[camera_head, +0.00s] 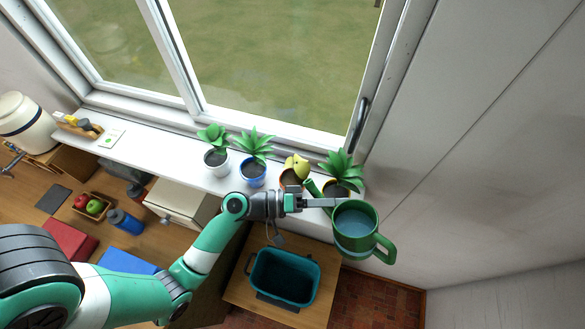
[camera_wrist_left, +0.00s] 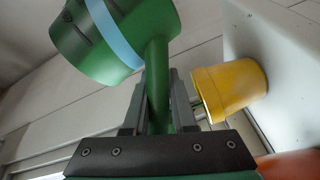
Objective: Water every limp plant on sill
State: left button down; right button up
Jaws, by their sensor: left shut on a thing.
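My left gripper (camera_head: 318,203) is shut on the green watering can (camera_head: 352,243), in front of the sill's right end. The can holds bluish water; its handle points right, its spout up and left. The wrist view shows the green can (camera_wrist_left: 110,45) with its narrow part between the fingers (camera_wrist_left: 157,100). On the sill (camera_head: 150,155), the plants in the white pot (camera_head: 216,160), blue pot (camera_head: 253,175) and rightmost pot (camera_head: 345,188) have raised green leaves. The plant (camera_head: 297,165) in the orange pot (camera_head: 291,180) is yellowish and drooping. A yellow pot (camera_wrist_left: 232,90) shows in the wrist view.
A teal tub (camera_head: 284,278) stands on a wooden stand below the sill. Left are a white drawer unit (camera_head: 180,203), a blue bottle (camera_head: 126,222), a fruit crate (camera_head: 92,206) and a white tank (camera_head: 22,120). The window handle (camera_head: 361,118) and wall bound the right.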

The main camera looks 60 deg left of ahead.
pick_arm(q)
jog(key=shift+a+b, duration=0.1)
jog(key=shift+b, duration=0.2)
dwell(0.4)
jog(key=shift+s+a+r+n+t+b, duration=0.15)
jog(key=shift+a+r+n+t+b, duration=0.25)
jog(key=shift+a+r+n+t, duration=0.25)
dwell(2.0)
jog(key=shift+r+n, duration=0.35)
dwell(0.6)
jog(key=shift+f, duration=0.1)
